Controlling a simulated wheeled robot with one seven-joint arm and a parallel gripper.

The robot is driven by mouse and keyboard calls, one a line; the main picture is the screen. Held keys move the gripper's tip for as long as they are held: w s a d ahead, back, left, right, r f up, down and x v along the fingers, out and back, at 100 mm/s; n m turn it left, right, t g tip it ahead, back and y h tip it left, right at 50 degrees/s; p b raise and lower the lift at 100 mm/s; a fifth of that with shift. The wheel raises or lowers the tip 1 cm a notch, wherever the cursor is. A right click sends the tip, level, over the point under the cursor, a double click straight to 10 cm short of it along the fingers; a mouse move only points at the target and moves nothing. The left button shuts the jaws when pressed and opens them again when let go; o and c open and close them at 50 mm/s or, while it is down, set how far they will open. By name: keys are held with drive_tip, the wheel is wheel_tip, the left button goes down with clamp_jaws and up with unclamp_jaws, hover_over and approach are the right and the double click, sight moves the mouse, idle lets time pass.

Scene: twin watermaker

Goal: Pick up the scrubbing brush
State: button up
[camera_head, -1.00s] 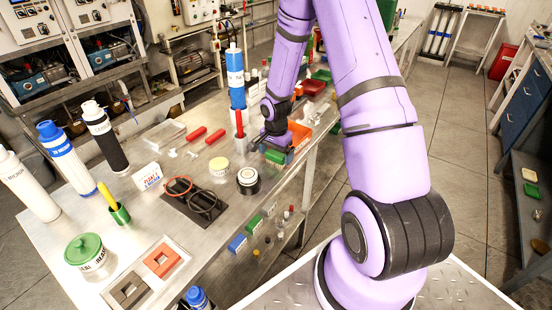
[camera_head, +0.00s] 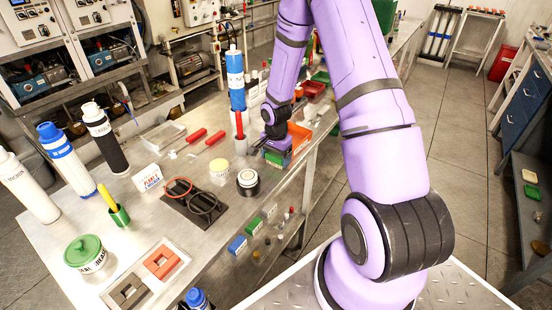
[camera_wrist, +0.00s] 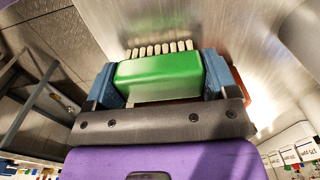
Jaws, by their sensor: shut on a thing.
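The scrubbing brush (camera_wrist: 158,76) has a green block and a row of pale bristles. In the wrist view it sits between the two blue fingers of my gripper (camera_wrist: 160,84), which is shut on it. The bristles point away from the palm towards the steel table. In the head view my gripper (camera_head: 268,150) is low over the right edge of the table (camera_head: 222,225), in front of an orange bin (camera_head: 298,136). The brush shows there as a small green patch (camera_head: 274,158), partly hidden by my gripper. I cannot tell whether it touches the table.
A black-and-white round part (camera_head: 248,180) is nearer. Floor (camera_head: 460,180) lies open to the right.

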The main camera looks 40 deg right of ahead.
drive_tip(key=shift+r, duration=4.9)
